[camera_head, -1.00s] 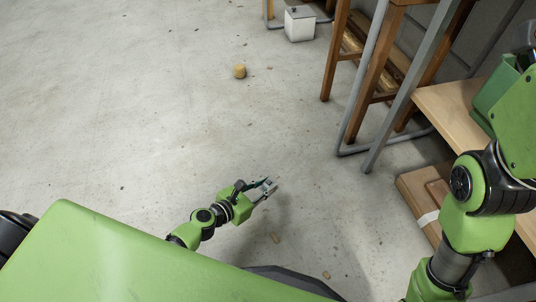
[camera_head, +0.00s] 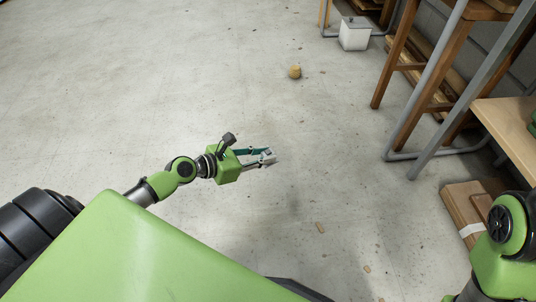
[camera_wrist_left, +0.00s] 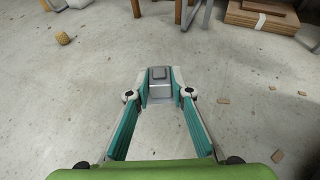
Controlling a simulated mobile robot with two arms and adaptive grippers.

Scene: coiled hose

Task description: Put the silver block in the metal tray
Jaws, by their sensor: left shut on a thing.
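The silver block (camera_wrist_left: 159,87) is between the fingertips of my left gripper (camera_wrist_left: 159,95), which is shut on it. In the head view my left gripper (camera_head: 268,155) reaches out to the right over the floor, and the block shows small at its fingertips. My right arm comes in at the lower right of the head view, but its gripper is out of frame. I see no metal tray in either view.
A yellowish round object (camera_head: 295,72) lies on the open concrete floor. A white lidded box (camera_head: 355,33) stands at the back. Metal-and-wood table legs, a wooden bench (camera_head: 512,130) and flat boards (camera_head: 465,208) are on the right. Several small wood scraps (camera_head: 320,228) lie nearby.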

